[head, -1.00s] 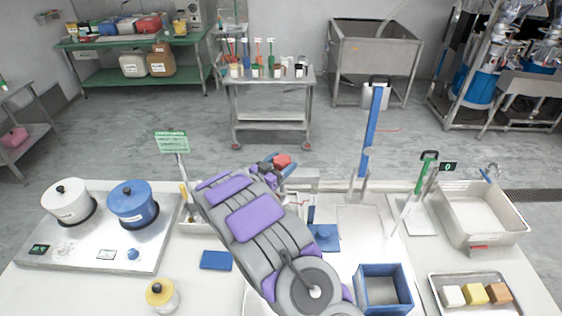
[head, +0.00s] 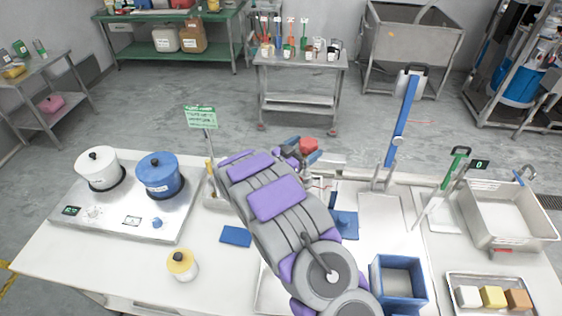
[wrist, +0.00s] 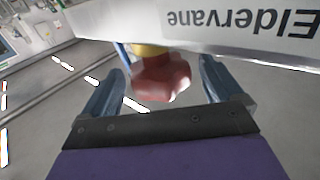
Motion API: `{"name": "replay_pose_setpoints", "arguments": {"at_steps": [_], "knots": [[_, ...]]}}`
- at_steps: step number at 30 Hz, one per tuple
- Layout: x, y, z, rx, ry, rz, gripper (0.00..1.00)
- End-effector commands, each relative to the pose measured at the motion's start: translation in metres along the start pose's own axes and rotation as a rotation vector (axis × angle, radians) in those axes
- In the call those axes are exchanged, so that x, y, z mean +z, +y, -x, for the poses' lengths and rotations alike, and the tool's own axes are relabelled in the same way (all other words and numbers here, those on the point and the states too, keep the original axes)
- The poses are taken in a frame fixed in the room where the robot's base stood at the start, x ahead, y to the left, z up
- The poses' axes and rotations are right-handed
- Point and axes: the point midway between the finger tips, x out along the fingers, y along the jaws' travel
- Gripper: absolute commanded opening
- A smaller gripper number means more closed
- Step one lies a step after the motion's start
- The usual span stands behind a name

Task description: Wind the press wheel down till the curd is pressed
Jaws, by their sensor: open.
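A red lobed knob, which looks like the press wheel (head: 308,145), sits at the far side of the bench, just beyond my forearm in the head view. In the wrist view the red wheel (wrist: 162,78) hangs upside down below a yellow collar, next to a pale bar lettered "Eldervane" (wrist: 245,22). My gripper (wrist: 160,88) is open, with one blue-grey finger on each side of the wheel. I cannot tell whether either finger touches it; gaps show on both sides. In the head view my gripper (head: 298,152) is partly hidden by my arm. The curd is not visible.
A white pot (head: 98,172) and a blue pot (head: 160,178) stand on a hob at left. A yellow-lidded jar (head: 182,264), a blue box (head: 398,285), a tray of blocks (head: 470,278) and a tall blue lever stand (head: 402,120) occupy the bench.

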Motion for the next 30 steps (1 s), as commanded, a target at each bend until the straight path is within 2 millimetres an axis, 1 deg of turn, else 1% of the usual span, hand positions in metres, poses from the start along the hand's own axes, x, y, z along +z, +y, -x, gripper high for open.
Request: {"name": "replay_pose_setpoints", "arguments": {"at_steps": [1,6,18,24,27,30], "knots": [[0.000,-0.002,0.010,-0.005,0.000,0.001,0.93],[0.001,-0.004,0.044,-0.008,-0.001,0.000,0.93],[0.001,-0.004,0.120,-0.008,-0.001,-0.001,0.93],[0.001,-0.004,0.147,-0.006,0.000,-0.001,0.93],[0.001,-0.003,0.154,-0.004,0.001,-0.001,0.93],[0.001,-0.003,0.158,-0.003,0.001,0.000,0.93]]}}
